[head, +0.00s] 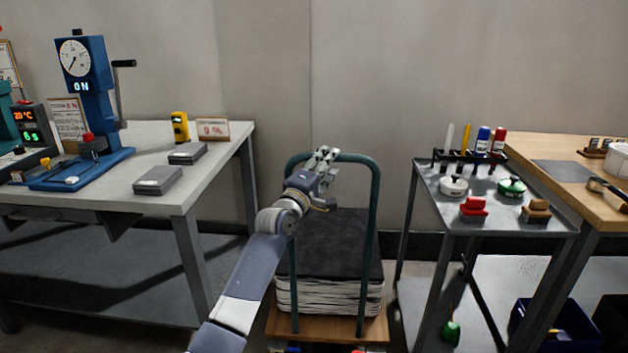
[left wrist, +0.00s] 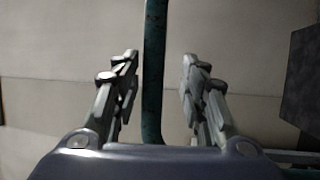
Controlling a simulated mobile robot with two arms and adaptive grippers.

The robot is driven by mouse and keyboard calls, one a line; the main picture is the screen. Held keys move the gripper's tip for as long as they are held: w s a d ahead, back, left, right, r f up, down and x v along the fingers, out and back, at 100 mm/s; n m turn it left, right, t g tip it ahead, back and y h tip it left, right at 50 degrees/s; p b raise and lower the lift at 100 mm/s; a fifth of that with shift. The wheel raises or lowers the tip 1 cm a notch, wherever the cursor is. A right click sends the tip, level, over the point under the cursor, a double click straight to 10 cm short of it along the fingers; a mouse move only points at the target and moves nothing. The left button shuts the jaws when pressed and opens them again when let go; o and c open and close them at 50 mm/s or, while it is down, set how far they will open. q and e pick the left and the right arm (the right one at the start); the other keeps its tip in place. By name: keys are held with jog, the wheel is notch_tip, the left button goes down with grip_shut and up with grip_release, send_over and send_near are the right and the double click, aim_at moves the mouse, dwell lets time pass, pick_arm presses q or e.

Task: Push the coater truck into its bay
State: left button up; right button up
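The coater truck stands between the two tables in the head view, with a green tube handle (head: 374,225), a wooden deck (head: 374,331) and a stack of sheets (head: 335,297) with a dark top. My left gripper (head: 326,160) is at the top bar of the handle. In the left wrist view the green bar (left wrist: 154,75) runs between the two spread fingers of the gripper (left wrist: 158,70), with a gap on both sides. The gripper is open. My left arm hides part of the handle's left post. I see no marked bay. My right gripper is out of view.
A grey table (head: 215,160) with a blue press (head: 90,110) stands left. A steel cart (head: 450,215) with bottles and small pots stands close on the right, beside a wooden-topped bench (head: 545,150). The wall (head: 330,90) is behind the truck.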

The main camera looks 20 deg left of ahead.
pick_arm(q)
jog(key=v, duration=0.7)
jog(key=shift+s+f, duration=0.15)
jog(key=shift+s, duration=0.05)
jog(key=shift+a, duration=0.1)
